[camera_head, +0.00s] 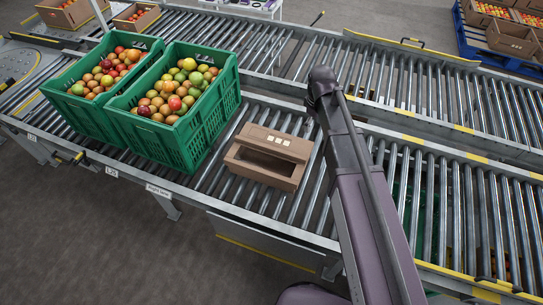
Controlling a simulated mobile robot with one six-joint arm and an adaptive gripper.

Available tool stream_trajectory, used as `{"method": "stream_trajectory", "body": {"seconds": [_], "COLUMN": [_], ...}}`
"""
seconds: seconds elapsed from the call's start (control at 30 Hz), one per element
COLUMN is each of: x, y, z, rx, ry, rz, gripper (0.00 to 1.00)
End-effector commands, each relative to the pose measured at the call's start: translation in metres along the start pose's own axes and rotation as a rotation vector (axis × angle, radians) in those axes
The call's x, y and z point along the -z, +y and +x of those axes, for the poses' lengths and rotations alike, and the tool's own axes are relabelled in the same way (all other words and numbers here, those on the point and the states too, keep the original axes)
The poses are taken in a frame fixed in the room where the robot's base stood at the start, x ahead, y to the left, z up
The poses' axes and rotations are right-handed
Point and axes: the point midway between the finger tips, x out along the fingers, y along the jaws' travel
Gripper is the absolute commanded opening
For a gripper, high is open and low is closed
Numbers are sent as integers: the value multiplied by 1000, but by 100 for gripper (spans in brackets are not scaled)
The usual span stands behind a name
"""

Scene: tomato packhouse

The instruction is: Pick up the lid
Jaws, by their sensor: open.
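A brown cardboard carton (262,172) sits on the near roller conveyor, in the middle of the camera_head view. It has a wide dark opening in the side facing me. Its upper panel carries three small pale patches. I cannot tell whether this panel is a separate lid; no other lid stands out. My arm rises from the bottom of the view, to the right of the carton and apart from it in the picture. My gripper is not visible.
Two green crates (188,155) full of tomatoes stand left of the carton on the same conveyor (300,214). A second roller conveyor (428,95) runs behind. Bare rollers show around the carton. More cartons of tomatoes (514,40) are at the top right.

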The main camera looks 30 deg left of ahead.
Motion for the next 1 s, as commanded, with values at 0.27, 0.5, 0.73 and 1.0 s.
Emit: {"method": "stream_trajectory", "body": {"seconds": [0.27, 0.5, 0.73, 1.0], "x": [89, 121, 124, 124], "y": [-51, -78, -82, -83], "z": [29, 37, 37, 39], "rx": [0, 0, 0, 0], "ry": [0, 0, 0, 0], "rz": [-300, -427, -445, -443], "gripper": [69, 69, 69, 69]}}
